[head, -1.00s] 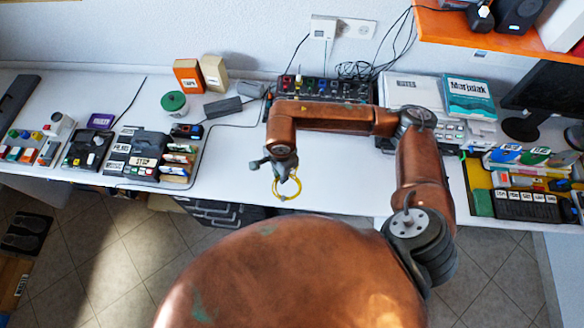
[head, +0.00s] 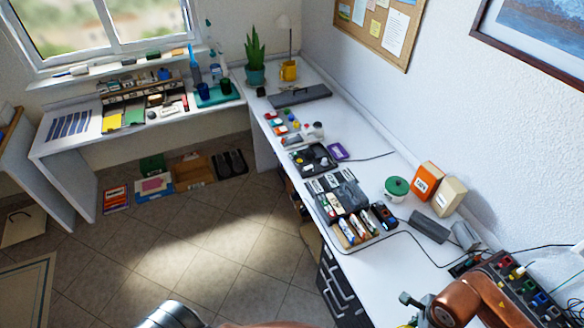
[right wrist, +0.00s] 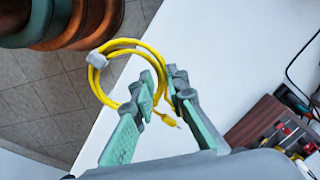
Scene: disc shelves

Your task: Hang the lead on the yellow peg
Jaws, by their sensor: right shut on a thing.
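The lead (right wrist: 128,45) is a coiled yellow cable with a grey tie and a yellow plug end, seen in the right wrist view. My right gripper (right wrist: 162,86) is shut on one side of the coil, which hangs out past the fingertips over the white desk's edge. I cannot tell whether one of these is the yellow peg. My left gripper is not in view.
The white desk (head: 385,262) runs along the wall. It carries a green-lidded tub (head: 397,188), an orange box (head: 425,180), a beige box (head: 449,196) and a tray of discs and cases (head: 345,203). A brown rack (right wrist: 262,124) is right of my gripper. Tiled floor is open at left.

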